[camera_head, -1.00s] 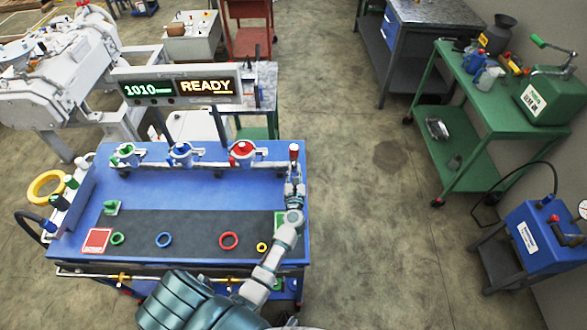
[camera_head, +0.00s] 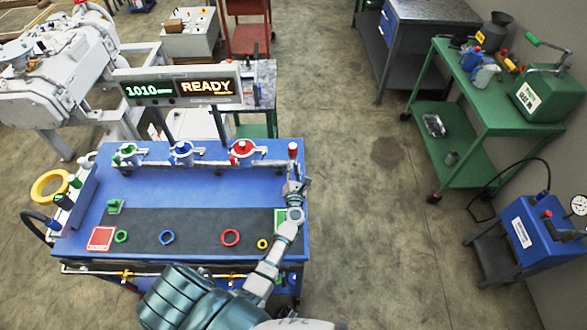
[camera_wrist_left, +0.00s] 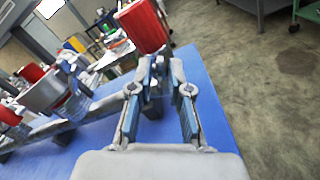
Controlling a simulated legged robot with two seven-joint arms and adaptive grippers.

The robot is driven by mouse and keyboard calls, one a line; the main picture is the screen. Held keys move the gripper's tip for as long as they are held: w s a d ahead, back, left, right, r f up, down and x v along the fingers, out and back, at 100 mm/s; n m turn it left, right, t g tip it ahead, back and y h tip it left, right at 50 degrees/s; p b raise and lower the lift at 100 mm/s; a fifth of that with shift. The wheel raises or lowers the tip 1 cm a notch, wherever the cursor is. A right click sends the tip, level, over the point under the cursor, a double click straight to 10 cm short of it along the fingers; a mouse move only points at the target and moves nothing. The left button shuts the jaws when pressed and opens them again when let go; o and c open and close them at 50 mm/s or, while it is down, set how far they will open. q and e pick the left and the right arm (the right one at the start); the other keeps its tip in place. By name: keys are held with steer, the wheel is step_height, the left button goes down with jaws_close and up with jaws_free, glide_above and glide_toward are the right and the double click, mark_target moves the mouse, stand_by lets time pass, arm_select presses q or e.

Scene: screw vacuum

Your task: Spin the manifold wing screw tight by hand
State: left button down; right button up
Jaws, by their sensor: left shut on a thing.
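The manifold (camera_head: 215,165) is a grey rail along the back of the blue bench, with green, blue and red clamped fittings on it. My left gripper (camera_head: 293,172) is at its right end, just in front of a red-topped post (camera_head: 293,150). In the left wrist view the two fingers (camera_wrist_left: 157,82) come together on something small at the rail's end, with a red cylinder (camera_wrist_left: 143,25) just beyond. The wing screw is mostly hidden between the fingertips, and I cannot make out its wings. My right gripper is out of view.
The blue bench (camera_head: 200,188) has a dark mat with green, blue, red and yellow rings in front of the rail. A display (camera_head: 180,87) reading "1010" and "READY" stands behind. A green cart (camera_head: 480,115) is at the right. Open floor lies right of the bench.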

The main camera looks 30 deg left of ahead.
arm_select(q)
steer(key=shift+d+f, duration=0.1)
steer(key=c, duration=1.3)
jaws_free()
steer(key=v, duration=1.2)
